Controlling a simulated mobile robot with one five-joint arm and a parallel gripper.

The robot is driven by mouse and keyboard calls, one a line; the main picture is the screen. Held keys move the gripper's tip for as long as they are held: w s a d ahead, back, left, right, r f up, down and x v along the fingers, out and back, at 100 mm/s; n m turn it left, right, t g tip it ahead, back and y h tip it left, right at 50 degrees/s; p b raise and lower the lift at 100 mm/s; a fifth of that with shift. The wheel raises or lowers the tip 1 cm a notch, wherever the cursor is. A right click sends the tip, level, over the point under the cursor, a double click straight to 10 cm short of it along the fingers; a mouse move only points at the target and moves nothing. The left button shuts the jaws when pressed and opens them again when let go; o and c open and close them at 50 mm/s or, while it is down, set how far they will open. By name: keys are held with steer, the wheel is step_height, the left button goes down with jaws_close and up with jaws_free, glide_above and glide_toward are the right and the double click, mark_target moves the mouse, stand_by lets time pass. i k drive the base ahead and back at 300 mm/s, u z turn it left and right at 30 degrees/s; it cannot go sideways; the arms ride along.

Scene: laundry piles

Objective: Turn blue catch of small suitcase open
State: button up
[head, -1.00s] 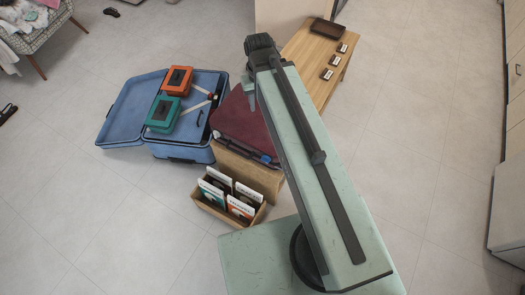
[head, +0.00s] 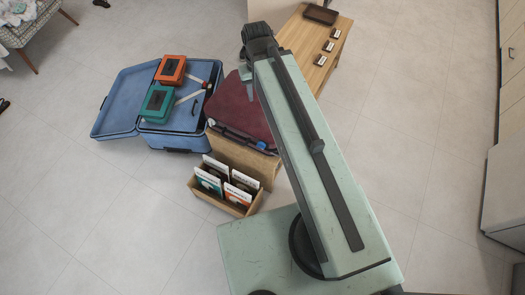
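The small suitcase is dark red (head: 236,108) and lies flat, shut, on a light brown block (head: 238,158). A dark strip runs along its near edge. A small blue patch (head: 261,146), likely the blue catch, shows at the right end of that edge, close to my arm. The catch's position is too small to tell. My arm crosses the suitcase's right side and hides part of it. My gripper's fingers are hidden behind the arm.
A large blue suitcase (head: 115,108) lies open at left, with orange (head: 171,70) and green (head: 158,101) boxes. A box of cards (head: 215,202) stands in front of the block. A wooden bench (head: 307,40) is behind.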

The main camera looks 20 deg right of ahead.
mark_target(261, 145)
steer(key=u, duration=0.05)
steer(key=k, duration=0.45)
steer(key=u, duration=2)
steer(key=k, duration=0.4)
steer(key=u, duration=0.55)
